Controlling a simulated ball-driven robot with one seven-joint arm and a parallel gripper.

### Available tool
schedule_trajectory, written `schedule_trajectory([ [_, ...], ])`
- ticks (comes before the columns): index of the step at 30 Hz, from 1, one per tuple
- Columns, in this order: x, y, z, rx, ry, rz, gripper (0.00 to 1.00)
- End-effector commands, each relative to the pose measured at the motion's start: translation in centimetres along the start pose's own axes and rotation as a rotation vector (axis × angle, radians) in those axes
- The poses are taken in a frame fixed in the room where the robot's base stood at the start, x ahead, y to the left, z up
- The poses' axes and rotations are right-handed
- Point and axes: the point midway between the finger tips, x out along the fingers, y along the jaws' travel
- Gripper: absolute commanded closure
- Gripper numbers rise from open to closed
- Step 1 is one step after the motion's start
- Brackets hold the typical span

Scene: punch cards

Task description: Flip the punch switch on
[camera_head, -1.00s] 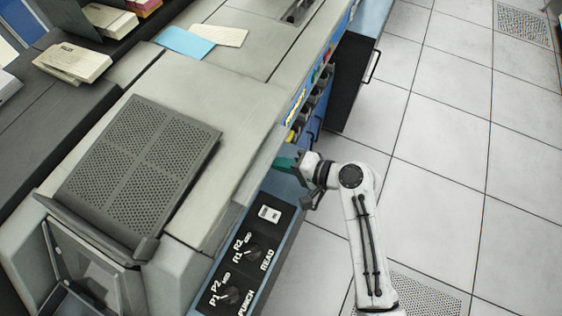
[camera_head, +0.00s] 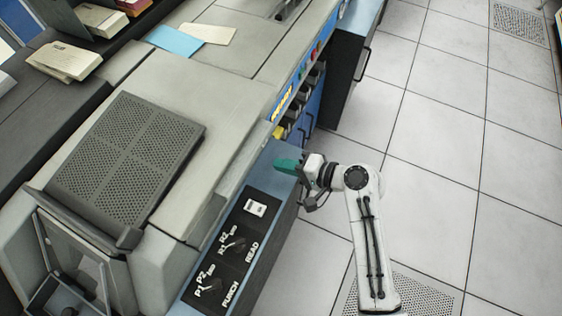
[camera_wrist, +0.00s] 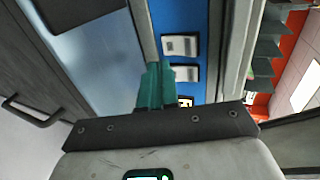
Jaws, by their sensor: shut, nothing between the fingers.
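The black control panel (camera_head: 222,262) on the machine's right side carries a dark rotary knob (camera_head: 209,283) beside the PUNCH label, with P1 and P2 marks. A second knob (camera_head: 236,245) sits beside READ, with R1 and R2 marks. A white switch (camera_head: 256,208) is at the panel's upper end. My gripper (camera_head: 278,163) has teal fingers close together and empty. It is beyond the panel's upper end, apart from the PUNCH knob. In the wrist view the teal fingers (camera_wrist: 157,82) point at a blue surface; the PUNCH knob is not recognisable there.
A row of dark keys with a yellow one (camera_head: 279,132) lies just beyond my fingers. A perforated grey cover (camera_head: 128,150) tops the machine. A dark cabinet (camera_head: 352,70) stands farther back. The tiled floor (camera_head: 440,160) at right is clear.

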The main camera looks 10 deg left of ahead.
Motion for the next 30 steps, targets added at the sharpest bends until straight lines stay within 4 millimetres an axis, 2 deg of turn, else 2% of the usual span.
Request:
schedule_trajectory([
  [16, -7.6, 1.7, 0.0, 0.001, 0.001, 0.0, 1.0],
  [21, -8.6, 1.9, 0.1, 0.0, -0.001, 0.0, 1.0],
  [30, -8.8, 1.9, 0.1, 0.0, -0.002, 0.0, 1.0],
])
